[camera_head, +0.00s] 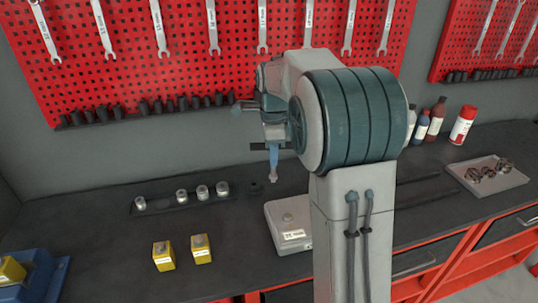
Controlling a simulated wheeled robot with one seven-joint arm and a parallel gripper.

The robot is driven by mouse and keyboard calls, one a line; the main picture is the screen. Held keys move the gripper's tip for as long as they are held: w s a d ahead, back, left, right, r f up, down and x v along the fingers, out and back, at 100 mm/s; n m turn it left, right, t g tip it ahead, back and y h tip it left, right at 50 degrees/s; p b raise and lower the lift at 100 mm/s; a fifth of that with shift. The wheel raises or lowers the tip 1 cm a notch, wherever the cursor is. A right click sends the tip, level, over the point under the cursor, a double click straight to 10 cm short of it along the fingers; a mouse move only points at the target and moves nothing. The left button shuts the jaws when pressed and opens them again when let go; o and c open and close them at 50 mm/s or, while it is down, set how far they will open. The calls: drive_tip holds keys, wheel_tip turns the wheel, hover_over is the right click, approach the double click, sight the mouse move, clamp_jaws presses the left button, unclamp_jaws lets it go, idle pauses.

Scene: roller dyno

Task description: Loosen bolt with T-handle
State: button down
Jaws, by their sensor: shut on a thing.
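My gripper (272,130) hangs over the bench left of my arm, shut on the T-handle. The T-handle (273,160) shows a dark crossbar and a blue shaft that points down, roughly upright. Its lower end is in the air, apart from the bolt. A grey bolt head (288,217) sits on top of a light grey block (278,235) with a white size label, which I cannot read surely. The block stands on the bench below and slightly right of the T-handle. My arm hides part of the bench right of the block.
A dark rail (165,207) with several silver sockets lies left on the bench. Two yellow blocks (163,256) stand in front of it. A tray (482,180) of metal parts and several bottles (462,125) stand right. A red pegboard (180,70) with wrenches is behind.

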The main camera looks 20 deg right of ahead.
wheel_tip(320, 180, up, 13)
drive_tip(key=p, duration=1)
drive_tip(key=shift+r, duration=0.15)
